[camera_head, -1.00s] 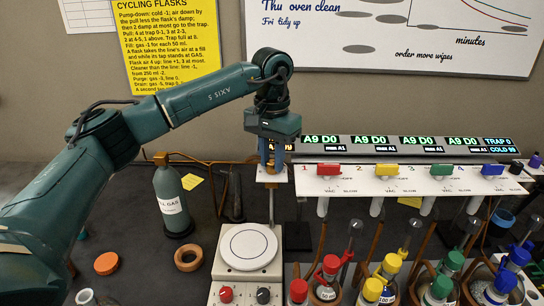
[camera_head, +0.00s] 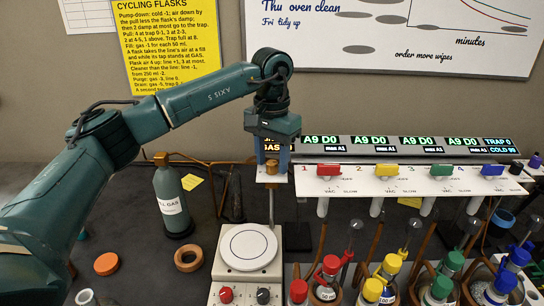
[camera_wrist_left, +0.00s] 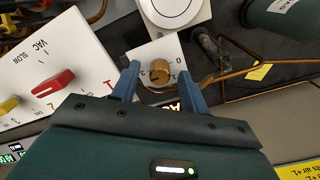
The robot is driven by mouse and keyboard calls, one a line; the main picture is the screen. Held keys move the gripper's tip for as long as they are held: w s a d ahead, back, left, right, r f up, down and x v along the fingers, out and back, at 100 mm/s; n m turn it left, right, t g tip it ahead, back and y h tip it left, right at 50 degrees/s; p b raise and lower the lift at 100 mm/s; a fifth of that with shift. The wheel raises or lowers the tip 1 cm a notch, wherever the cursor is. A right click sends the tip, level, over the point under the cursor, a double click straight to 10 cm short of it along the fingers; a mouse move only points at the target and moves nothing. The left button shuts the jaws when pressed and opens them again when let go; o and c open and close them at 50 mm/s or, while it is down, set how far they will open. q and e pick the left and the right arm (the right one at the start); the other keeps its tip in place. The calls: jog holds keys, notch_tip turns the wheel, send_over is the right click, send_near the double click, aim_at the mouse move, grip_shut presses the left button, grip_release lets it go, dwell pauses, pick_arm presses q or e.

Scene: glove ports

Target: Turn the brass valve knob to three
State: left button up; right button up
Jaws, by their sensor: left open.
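The brass valve knob (camera_wrist_left: 159,75) sits on a small white plate (camera_wrist_left: 145,52) with numbers around it; it also shows in the head view (camera_head: 271,167), partly behind the fingers. I cannot tell which number the knob points to. My left gripper (camera_head: 273,161) is open above the plate, fingers pointing down. In the left wrist view the two blue fingers (camera_wrist_left: 157,79) stand on either side of the knob, with gaps beside it. My right gripper is not in view.
A white balance (camera_head: 247,248) stands just in front of the plate. To the right is a white panel with red (camera_head: 329,169), yellow, green and blue taps. A gas bottle (camera_head: 173,205) stands at the left. Several colour-capped flasks fill the front right.

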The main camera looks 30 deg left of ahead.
aim_at(272, 162)
pick_arm(q)
notch_tip(272, 162, up, 13)
dwell(0.6)
